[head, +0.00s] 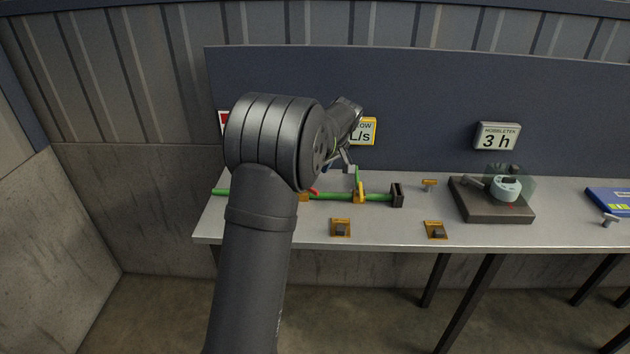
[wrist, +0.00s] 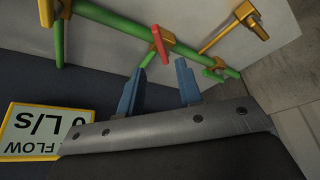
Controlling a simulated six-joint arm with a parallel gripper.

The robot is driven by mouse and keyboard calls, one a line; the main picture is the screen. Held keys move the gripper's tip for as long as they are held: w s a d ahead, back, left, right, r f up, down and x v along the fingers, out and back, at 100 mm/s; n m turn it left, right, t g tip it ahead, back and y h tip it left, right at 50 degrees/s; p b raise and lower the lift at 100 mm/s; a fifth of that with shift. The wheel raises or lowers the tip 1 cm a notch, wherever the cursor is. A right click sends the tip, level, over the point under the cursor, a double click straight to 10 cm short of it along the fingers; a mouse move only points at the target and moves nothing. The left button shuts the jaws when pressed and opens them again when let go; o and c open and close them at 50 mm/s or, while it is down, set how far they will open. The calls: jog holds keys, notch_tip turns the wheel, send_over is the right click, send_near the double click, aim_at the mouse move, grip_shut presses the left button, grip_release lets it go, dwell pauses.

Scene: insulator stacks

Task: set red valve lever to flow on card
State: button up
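The red valve lever (wrist: 160,45) sits on a green pipe (wrist: 205,58) in the wrist view, its free end toward my gripper. In the head view only a bit of the red lever (head: 314,192) shows beside my arm. My gripper (wrist: 160,68) is open and empty, its two blue fingers apart. The lever's end appears between the fingertips in the picture; contact cannot be told. The yellow-edged flow card (wrist: 40,130) is upside down in the wrist view, its number partly cut off. In the head view the card (head: 363,131) is partly hidden by my arm.
A yellow lever (head: 360,191) and a dark end block (head: 396,195) are on the pipe's right part. Small orange-based fixtures (head: 341,228) stand at the table's front. A dark box (head: 492,205) and a "3 h" sign (head: 498,136) are farther right. A blue panel stands behind.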

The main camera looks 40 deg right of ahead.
jog(key=v, duration=0.9)
jog(key=shift+s+r, duration=0.15)
jog(key=shift+r, duration=0.1)
jog(key=shift+a, duration=0.1)
jog(key=x, duration=1.7)
jog(key=shift+f, duration=0.25)
jog(key=shift+r, duration=0.1)
